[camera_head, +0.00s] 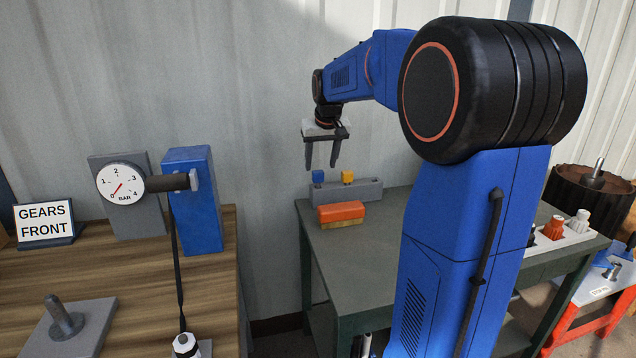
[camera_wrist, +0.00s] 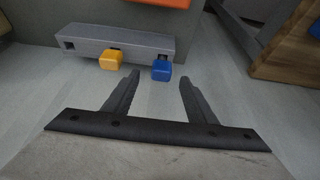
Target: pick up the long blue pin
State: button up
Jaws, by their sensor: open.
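A blue pin (camera_head: 318,176) and a yellow pin stand in a grey block (camera_head: 365,191) at the back of the green table. Only the pins' heads show clearly; their lengths are hidden in the block. My gripper (camera_head: 321,167) is open and empty, pointing down just above the blue head. In the wrist view, the blue head (camera_wrist: 161,71) appears between the fingertips (camera_wrist: 159,78), nearer the right one. The yellow head (camera_wrist: 110,60) is to its left, outside the fingers. I see no contact.
An orange brush-like block (camera_head: 341,212) lies in front of the grey block. The yellow pin (camera_head: 347,176) is close beside the blue one. A corrugated wall (camera_head: 270,120) stands behind. The table top (camera_head: 350,245) is bare in front. A wooden bench with a gauge (camera_head: 121,184) stands left.

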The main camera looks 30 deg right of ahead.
aim_at(318, 171)
jog(key=shift+w+x, duration=0.15)
jog(key=shift+x, duration=1.35)
jog(key=shift+w+x, duration=0.15)
jog(key=shift+x, duration=1.3)
jog(key=shift+r, duration=0.15)
jog(key=c, duration=1.2)
